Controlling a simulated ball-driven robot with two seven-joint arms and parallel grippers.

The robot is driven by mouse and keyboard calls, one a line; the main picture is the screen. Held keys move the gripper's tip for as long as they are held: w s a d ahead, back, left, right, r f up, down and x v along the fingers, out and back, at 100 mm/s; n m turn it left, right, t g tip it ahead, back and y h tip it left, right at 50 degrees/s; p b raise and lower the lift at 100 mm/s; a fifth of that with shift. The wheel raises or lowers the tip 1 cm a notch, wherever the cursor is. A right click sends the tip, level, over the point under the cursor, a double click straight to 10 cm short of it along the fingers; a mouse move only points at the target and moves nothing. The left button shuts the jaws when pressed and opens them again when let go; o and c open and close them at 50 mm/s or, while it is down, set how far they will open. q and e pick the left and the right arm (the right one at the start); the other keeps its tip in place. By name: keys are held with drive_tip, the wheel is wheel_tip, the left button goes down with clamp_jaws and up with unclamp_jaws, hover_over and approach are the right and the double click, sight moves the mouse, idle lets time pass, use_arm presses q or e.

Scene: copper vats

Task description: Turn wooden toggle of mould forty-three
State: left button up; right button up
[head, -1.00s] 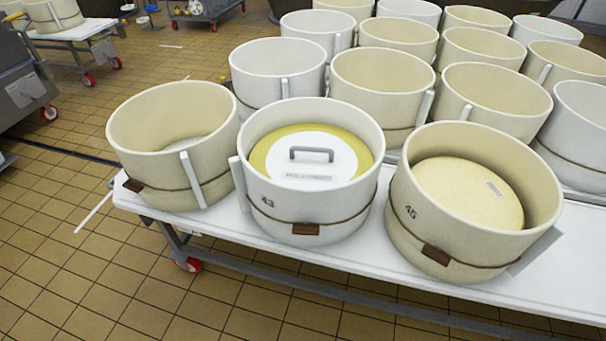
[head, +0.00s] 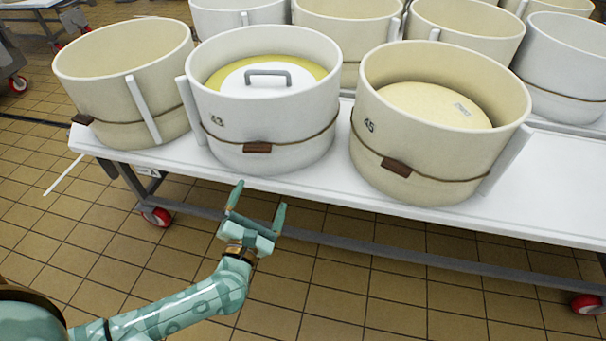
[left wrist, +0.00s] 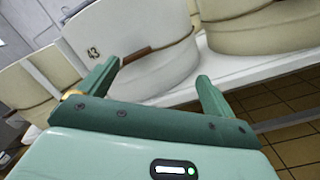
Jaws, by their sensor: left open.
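Mould forty-three (head: 290,128) is the white round mould at the front edge of the table, with a white lid with a grey handle inside. Its brown wooden toggle (head: 257,148) sits on a cord around its lower front. In the left wrist view the mould (left wrist: 150,62) fills the upper middle, its number 43 at left and the toggle (left wrist: 136,56) on its side. My left gripper (head: 256,200) is open and empty, in front of the table edge, below and apart from the toggle. Its two green fingers (left wrist: 152,85) point toward the mould. My right gripper is not in view.
Cream mould 45 (head: 440,150), with its own toggle (head: 396,167), stands to the right. An empty cream mould (head: 130,95) stands to the left. More moulds are behind. The white table (head: 560,185) has bare surface at right; tiled floor lies in front.

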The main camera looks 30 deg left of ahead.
use_arm(q)
drive_tip(key=r+n+g+y, duration=0.1)
drive_tip(key=r+n+y, duration=0.1)
drive_tip(key=n, duration=0.4)
drive_tip(key=n+g+y+b, duration=0.1)
drive_tip(key=n+b, duration=0.2)
drive_tip(key=n, duration=0.1)
approach(256, 151)
drive_tip(key=w, duration=0.2)
drive_tip(key=x, duration=0.2)
drive_tip(key=b+x, duration=0.1)
drive_tip(key=x, duration=0.4)
drive_tip(key=shift+a+f+b, duration=0.1)
drive_tip(key=shift+a+b, duration=0.25)
drive_tip(key=shift+b, duration=0.05)
drive_tip(key=shift+w+a, duration=0.3)
drive_tip(key=shift+w, duration=0.25)
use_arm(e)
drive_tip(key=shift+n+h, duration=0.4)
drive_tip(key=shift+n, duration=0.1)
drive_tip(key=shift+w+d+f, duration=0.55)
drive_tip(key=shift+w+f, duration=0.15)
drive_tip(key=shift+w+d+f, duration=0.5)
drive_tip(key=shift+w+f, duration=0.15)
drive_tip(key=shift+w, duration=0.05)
use_arm(q)
drive_tip(key=shift+m, duration=0.3)
drive_tip(key=c, duration=1)
